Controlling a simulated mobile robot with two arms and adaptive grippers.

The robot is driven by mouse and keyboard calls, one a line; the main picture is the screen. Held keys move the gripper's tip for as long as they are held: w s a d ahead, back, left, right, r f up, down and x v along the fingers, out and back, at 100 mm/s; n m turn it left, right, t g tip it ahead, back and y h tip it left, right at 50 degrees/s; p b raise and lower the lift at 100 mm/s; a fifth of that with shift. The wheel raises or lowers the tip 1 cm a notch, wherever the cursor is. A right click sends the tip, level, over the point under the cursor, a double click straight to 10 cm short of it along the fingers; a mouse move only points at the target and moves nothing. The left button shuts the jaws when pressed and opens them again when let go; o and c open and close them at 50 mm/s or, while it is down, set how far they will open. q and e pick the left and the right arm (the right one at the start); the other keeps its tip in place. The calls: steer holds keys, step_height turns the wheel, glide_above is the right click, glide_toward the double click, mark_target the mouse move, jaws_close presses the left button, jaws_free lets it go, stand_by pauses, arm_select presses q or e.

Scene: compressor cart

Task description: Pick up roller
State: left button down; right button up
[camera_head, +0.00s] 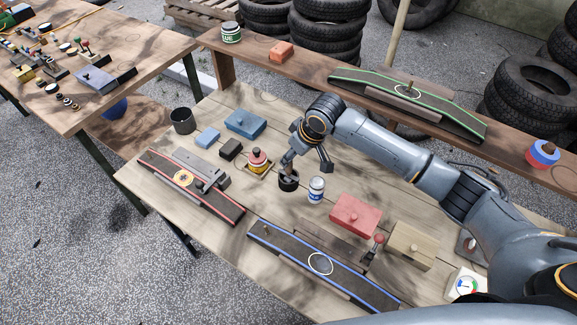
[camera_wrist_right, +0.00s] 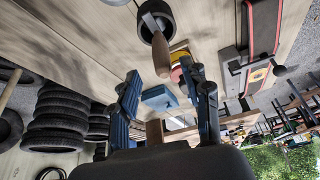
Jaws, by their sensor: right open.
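A short black cylinder (camera_head: 288,183), which looks like the roller, stands on the wooden table below my right gripper (camera_head: 306,165). Nothing is held. In the head view the gripper partly hides the handle. I cannot tell whether a finger touches it. My left gripper is not in view.
A white and blue can (camera_head: 316,189) stands just right of the black cylinder. A red and yellow knobbed piece (camera_head: 257,160) stands close on the left. A red box (camera_head: 355,214) and blue-edged track (camera_head: 320,264) lie nearer. A green-edged track (camera_head: 408,100) lies on the back plank.

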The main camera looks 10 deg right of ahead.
mark_target(289, 170)
steer(key=shift+a+f+p, duration=0.2)
steer(key=shift+f+p, duration=0.25)
steer(key=shift+f, duration=0.25)
steer(key=x, duration=0.2)
steer(key=shift+w+a+f+p, duration=0.1)
steer(key=shift+f+p, duration=0.15)
steer(key=shift+p, duration=0.05)
steer(key=shift+w+f, duration=0.15)
steer(key=shift+f, duration=0.25)
steer(key=shift+a+f, duration=0.1)
steer(key=shift+f, duration=0.1)
steer(key=c, duration=0.9)
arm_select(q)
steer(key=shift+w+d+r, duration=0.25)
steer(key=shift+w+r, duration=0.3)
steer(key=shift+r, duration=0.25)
arm_select(e)
jaws_close()
